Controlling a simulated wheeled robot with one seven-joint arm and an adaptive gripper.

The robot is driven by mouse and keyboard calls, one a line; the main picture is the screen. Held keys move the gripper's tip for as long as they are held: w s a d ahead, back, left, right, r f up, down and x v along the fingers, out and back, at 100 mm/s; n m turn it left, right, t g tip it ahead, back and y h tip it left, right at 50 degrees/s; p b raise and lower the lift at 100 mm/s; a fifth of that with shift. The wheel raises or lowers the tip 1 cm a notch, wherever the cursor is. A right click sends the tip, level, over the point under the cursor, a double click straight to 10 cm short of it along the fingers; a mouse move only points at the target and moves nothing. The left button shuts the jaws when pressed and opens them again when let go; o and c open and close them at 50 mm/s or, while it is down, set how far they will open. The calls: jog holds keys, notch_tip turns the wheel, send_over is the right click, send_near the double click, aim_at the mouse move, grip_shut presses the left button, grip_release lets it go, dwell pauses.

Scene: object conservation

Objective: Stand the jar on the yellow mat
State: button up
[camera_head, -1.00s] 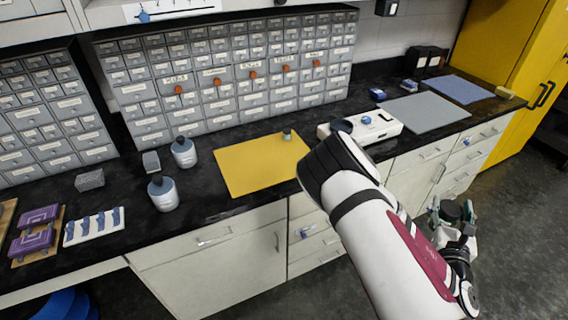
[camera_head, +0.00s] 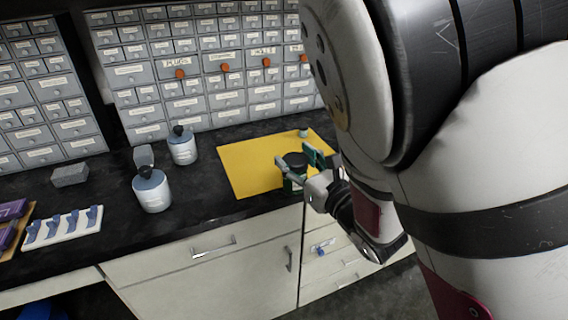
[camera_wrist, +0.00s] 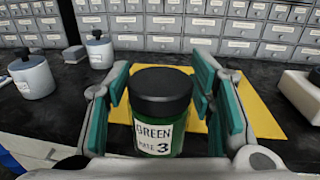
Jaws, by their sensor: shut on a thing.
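The jar (camera_wrist: 160,112) is green with a black lid and a white label reading "GREEN" and "3". My gripper (camera_wrist: 163,115) is shut on it, with one teal-padded finger on each side, and the jar is upright. In the head view the jar (camera_head: 294,161) and my gripper (camera_head: 301,166) are in front of the yellow mat (camera_head: 245,165), over its front edge. The yellow mat lies flat on the black counter and also shows in the wrist view (camera_wrist: 265,118) behind the jar. I cannot tell whether the jar touches the mat.
A small grey object (camera_head: 303,132) sits at the mat's back edge. Two white jars with dark lids (camera_head: 152,190) (camera_head: 183,148) stand left of the mat. Drawer cabinets (camera_head: 205,70) line the back. A white device (camera_wrist: 303,92) is to the right. Most of the mat is bare.

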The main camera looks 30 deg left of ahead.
jog(key=shift+s+a+r+g, duration=0.25)
jog(key=shift+s+a+g, duration=0.05)
jog(key=shift+a, duration=0.25)
jog(key=shift+a+n+y, duration=0.3)
jog(key=shift+w+a+f+b, duration=0.1)
jog(key=shift+w+a+f, duration=0.7)
jog(key=shift+w+a, duration=1.05)
jog(key=shift+w+a+f+b, duration=0.15)
jog(key=shift+w+a+f, duration=0.6)
jog(key=shift+w+a, duration=1.1)
jog(key=shift+w+a+f+b, duration=0.1)
jog(key=shift+w+a+f, duration=0.7)
jog(key=shift+w+a, duration=1)
jog(key=shift+w+d+f, duration=0.1)
jog(key=shift+w+d, duration=0.1)
jog(key=shift+d, duration=0.05)
jog(key=o, duration=1.1)
jog(key=shift+f, duration=0.15)
